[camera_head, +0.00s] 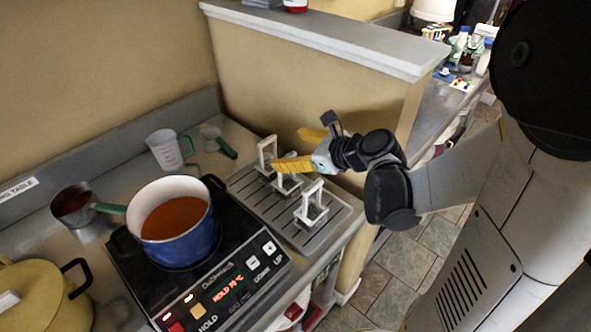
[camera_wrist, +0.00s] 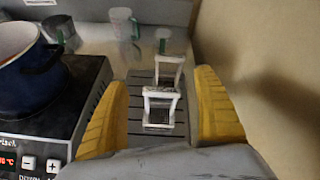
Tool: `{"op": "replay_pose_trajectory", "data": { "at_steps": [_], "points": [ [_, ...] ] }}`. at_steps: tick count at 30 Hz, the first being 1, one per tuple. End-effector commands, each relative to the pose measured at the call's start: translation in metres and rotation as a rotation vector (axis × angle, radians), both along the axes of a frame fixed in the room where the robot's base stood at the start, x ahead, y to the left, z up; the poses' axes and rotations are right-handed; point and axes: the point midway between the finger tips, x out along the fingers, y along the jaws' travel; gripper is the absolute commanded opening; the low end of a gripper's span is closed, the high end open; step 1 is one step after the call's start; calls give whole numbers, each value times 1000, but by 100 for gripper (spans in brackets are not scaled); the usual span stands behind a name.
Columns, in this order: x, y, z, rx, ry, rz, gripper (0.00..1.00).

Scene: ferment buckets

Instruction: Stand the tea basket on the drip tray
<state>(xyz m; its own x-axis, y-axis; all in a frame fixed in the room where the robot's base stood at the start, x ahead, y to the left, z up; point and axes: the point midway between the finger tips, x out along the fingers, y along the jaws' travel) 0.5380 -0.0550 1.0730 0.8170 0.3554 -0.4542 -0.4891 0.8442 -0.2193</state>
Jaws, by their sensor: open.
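The drip tray (camera_head: 262,208) is a grey slotted plate on the counter, right of the hot plate. Three tea baskets with white square handles stand on it: a back one (camera_head: 267,153), a middle one (camera_head: 288,186) and a front one (camera_head: 311,209). My gripper (camera_head: 303,149), with yellow fingers, is open and empty above the tray's right side, near the back and middle baskets; one finger partly overlaps them in the head view. In the wrist view, two baskets (camera_wrist: 160,108) show between my open fingers (camera_wrist: 163,112), upright on the tray (camera_wrist: 136,112). I cannot tell whether a finger touches one.
A blue pot (camera_head: 180,235) of reddish-brown liquid stands on the black hot plate (camera_head: 222,288) left of the tray. A measuring jug (camera_head: 166,150) and a small green-handled strainer (camera_head: 216,142) stand behind. A tan partition wall (camera_head: 340,110) rises close behind my gripper.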

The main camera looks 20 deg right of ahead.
Motion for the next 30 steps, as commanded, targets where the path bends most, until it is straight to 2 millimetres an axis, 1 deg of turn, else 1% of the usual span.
{"op": "replay_pose_trajectory", "data": {
  "at_steps": [1,2,3,5,6,7,9,11,12,15,18,21,24,30],
  "points": [
    [-10,14,2,-129,-9,79,80],
    [-16,22,3,-230,-20,138,80],
    [-26,31,4,-378,-36,230,80],
    [-45,44,6,-613,-64,387,80],
    [-57,51,7,-766,-85,497,80],
    [-67,55,8,-877,-102,580,80],
    [-89,62,10,-1122,-145,775,80],
    [-108,65,12,-1317,-182,943,80],
    [-120,66,13,-1440,-208,1054,80],
    [-147,64,16,-1704,-265,1312,80],
    [-164,59,19,-1884,-307,1504,80],
    [-173,56,21,-1984,-331,1618,80],
    [-176,54,21,-2020,-339,1661,80],
    [-176,54,22,-2022,-339,1663,80]
  ]
}}
